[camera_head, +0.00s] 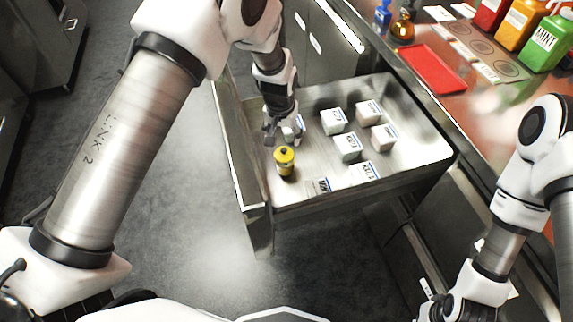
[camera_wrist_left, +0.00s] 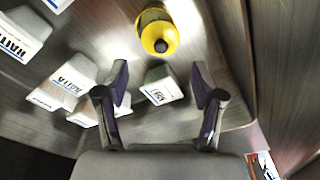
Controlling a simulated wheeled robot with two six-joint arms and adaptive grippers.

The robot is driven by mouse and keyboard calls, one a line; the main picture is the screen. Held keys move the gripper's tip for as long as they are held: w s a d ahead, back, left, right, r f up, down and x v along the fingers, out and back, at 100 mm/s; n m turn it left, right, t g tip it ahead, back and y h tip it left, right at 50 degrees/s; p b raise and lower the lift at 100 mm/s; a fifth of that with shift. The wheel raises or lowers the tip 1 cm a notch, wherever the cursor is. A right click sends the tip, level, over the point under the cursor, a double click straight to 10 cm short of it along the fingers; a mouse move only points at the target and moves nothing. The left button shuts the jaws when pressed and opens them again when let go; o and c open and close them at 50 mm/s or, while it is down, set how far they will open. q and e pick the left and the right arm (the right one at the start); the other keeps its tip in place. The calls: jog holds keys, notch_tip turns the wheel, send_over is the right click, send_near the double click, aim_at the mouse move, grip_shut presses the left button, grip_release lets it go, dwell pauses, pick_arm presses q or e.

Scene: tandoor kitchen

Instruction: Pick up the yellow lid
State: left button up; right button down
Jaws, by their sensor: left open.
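The yellow lid (camera_head: 284,156) has a dark knob on top and sits on a small container inside the open metal drawer, near its left wall. In the left wrist view the yellow lid (camera_wrist_left: 159,33) is at the top centre, beyond my fingertips. My left gripper (camera_head: 284,134) is inside the drawer just behind the lid, apart from it. In the left wrist view my left gripper (camera_wrist_left: 159,82) has its fingers spread with nothing held between them. My right gripper (camera_head: 440,308) is at the bottom right, partly cut off, and its fingers cannot be made out.
Several white labelled boxes (camera_head: 348,147) stand in the drawer (camera_head: 415,150), right of the lid. One small white box (camera_wrist_left: 160,90) is close to my left fingers. The counter at right holds a red tray (camera_head: 434,68) and coloured containers (camera_head: 545,44). Floor is clear at left.

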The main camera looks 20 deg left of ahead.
aim_at(284, 151)
pick_arm(q)
jog(key=shift+s+f, duration=0.1)
jog(key=shift+f, duration=0.7)
jog(key=f, duration=0.2)
jog(key=w+f, duration=0.1)
jog(key=f, duration=0.2)
jog(key=shift+w+a+f, duration=0.1)
jog(key=shift+w+f, duration=0.05)
jog(key=shift+f, duration=0.2)
jog(key=c, duration=1.1)
jog(key=shift+s, duration=0.2)
grip_shut()
